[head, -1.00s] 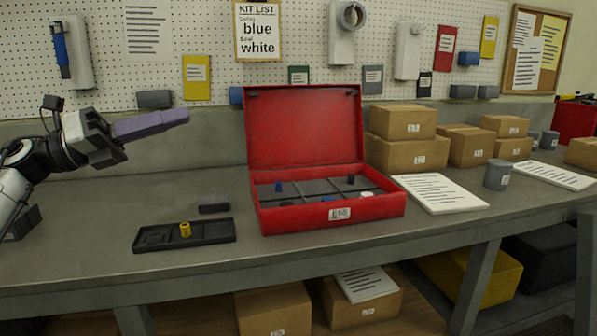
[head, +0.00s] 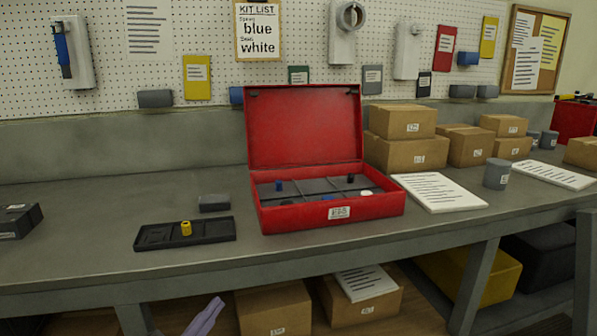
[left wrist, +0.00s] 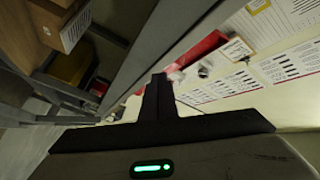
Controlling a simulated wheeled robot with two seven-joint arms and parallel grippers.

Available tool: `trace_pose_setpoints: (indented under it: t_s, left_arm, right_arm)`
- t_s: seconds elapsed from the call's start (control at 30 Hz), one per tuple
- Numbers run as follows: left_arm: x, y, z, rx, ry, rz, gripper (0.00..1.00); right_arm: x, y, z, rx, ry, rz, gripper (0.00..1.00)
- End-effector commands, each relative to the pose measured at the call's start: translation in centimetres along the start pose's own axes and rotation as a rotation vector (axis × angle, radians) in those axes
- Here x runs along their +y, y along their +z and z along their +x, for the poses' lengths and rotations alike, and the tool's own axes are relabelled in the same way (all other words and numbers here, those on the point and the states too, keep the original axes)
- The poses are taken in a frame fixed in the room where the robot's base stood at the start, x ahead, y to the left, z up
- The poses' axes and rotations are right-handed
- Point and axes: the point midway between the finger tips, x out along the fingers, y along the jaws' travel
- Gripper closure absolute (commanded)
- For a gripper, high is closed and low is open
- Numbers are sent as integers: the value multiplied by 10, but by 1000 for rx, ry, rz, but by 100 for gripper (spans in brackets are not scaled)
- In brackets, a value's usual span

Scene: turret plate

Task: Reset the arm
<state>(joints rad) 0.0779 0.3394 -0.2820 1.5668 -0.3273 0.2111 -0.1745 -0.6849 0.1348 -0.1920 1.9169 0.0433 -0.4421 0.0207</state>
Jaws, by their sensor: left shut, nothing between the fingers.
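My left gripper (head: 206,316) shows at the bottom edge of the head view as slim purple fingers, low in front of the bench's front edge. In the left wrist view its dark fingers (left wrist: 157,98) are together with nothing between them. Most of my left arm is out of the head view. My right gripper is not in view. The open red case (head: 330,216) stands on the bench, lid up. Its compartments hold blue pieces (head: 279,186), a black piece (head: 350,179) and a white piece (head: 366,193).
A black tray (head: 205,236) with a yellow piece (head: 186,228) lies left of the case, a dark block (head: 214,203) behind it. Cardboard boxes (head: 402,152), a paper sheet (head: 438,192) and a grey cup (head: 497,175) are to the right. The bench's left part is mostly clear.

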Motion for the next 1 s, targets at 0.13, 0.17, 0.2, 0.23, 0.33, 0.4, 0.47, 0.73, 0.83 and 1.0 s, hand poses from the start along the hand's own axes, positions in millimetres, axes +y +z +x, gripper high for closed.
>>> trace_pose_setpoints:
  t_s: [0.13, 0.17, 0.2, 0.23, 0.33, 0.4, 0.47, 0.73, 0.83, 1.0]
  left_arm:
    - [82, 39, -77, -268, 76, -303, 100]
    - [98, 45, -94, -323, 90, -359, 100]
    - [118, 51, -116, -394, 109, -430, 100]
    - [132, 54, -134, -447, 123, -484, 100]
    - [175, 60, -192, -618, 165, -645, 100]
    - [199, 59, -228, -722, 191, -738, 100]
    - [215, 56, -255, -797, 209, -803, 100]
    - [245, 45, -309, -949, 244, -930, 100]
    - [246, 45, -310, -952, 245, -932, 100]
    - [245, 46, -309, -950, 245, -930, 100]
  right_arm:
    - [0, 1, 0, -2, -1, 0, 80]
    - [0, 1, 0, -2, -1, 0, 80]
    - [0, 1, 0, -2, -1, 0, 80]
    - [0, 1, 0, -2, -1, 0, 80]
    - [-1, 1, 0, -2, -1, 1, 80]
    - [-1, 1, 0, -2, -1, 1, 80]
    - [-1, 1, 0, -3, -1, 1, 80]
    - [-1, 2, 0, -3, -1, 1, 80]
    - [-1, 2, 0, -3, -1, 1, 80]
    - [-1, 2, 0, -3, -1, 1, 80]
